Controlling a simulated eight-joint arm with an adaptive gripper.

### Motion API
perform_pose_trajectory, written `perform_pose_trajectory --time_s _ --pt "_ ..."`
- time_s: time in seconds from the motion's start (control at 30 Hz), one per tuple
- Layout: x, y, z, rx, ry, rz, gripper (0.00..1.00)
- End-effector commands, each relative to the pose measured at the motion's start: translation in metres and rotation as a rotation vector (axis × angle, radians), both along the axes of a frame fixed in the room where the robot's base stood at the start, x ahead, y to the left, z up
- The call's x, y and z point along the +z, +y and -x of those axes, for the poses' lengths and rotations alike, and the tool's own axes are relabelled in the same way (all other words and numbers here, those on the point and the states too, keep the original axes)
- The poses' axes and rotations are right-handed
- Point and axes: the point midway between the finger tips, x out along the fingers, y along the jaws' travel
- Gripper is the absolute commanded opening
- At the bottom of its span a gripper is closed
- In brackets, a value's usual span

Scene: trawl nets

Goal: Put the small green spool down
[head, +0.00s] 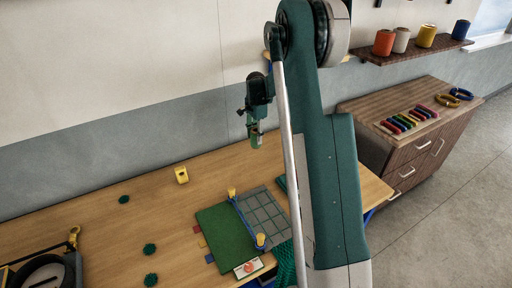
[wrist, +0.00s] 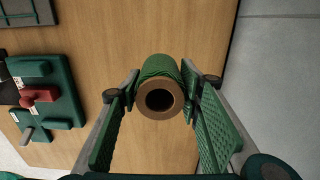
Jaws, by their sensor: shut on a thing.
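The small green spool (wrist: 161,70) shows in the wrist view between my two finger pads, its brown hollow end facing the camera. My gripper (wrist: 160,92) is shut on it. In the head view my gripper (head: 255,128) hangs above the back part of the wooden table (head: 150,215), with the green spool (head: 255,140) at its lower end. The spool is held up, apart from the tabletop in the head view.
A green mat (head: 228,235) and grey grid board (head: 265,212) lie on the table, with yellow posts on them. A shelf (head: 415,50) holds several large spools. Bare tabletop lies between the block and mat.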

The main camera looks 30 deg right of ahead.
Motion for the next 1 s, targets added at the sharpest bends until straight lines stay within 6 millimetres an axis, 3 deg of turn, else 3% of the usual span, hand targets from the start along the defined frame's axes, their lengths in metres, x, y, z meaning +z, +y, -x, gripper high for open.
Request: perform_pose_trajectory --time_s 0.2,0.63,1.0 --pt "-0.021 0.0 0.0 0.0 0.0 0.0 0.22" --pt "-0.026 0.0 0.0 0.0 0.0 0.0 0.22" --pt "-0.059 0.0 0.0 0.0 0.0 0.0 0.22"
